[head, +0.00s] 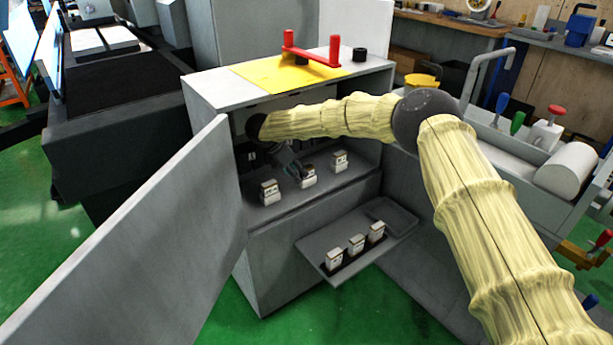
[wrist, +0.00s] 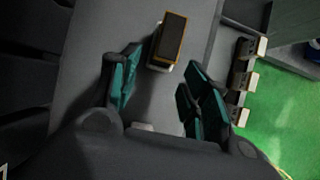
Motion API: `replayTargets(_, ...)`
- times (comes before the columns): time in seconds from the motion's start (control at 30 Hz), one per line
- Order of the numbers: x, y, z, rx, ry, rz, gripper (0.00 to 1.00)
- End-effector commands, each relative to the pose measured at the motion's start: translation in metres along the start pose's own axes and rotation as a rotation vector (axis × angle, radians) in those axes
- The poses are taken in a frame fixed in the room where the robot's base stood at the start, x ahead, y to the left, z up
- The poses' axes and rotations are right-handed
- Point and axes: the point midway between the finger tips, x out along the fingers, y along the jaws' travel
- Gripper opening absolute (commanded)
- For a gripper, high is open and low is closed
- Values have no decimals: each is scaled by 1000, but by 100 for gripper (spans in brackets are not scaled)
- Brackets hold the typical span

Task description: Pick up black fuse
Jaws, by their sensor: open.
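In the wrist view, a fuse with a dark top and orange-brown edges (wrist: 170,40) stands on the grey shelf, just beyond my open fingertips (wrist: 160,68). A small pale piece (wrist: 143,127) shows between the fingers near the palm, mostly hidden. In the head view, my gripper (head: 289,163) is inside the open cabinet, tilted down over the shelf by the middle fuse (head: 308,177). Other pale fuses stand at the left (head: 269,191) and right (head: 340,162) of the shelf. I cannot tell which of these is the black one.
Three fuses (head: 356,243) stand in a row on the lower tray (head: 312,250); they also show in the wrist view (wrist: 238,80). The open cabinet door (head: 150,240) is at the left. A red handle (head: 312,57) sits on the cabinet top. A tool cart (head: 500,140) stands at the right.

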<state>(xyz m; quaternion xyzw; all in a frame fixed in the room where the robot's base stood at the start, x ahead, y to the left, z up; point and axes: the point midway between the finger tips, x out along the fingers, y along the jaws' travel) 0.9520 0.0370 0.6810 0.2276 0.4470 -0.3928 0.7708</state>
Motion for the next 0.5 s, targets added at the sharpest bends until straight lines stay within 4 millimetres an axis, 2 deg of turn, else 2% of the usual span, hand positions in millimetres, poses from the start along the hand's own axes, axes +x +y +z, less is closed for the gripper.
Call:
replayTargets(0.17,7,0,11,2,-1,-1,46)
replayTargets(0.4,23,0,40,3,-1,-1,46)
replayTargets(0.5,32,0,38,0,0,0,46)
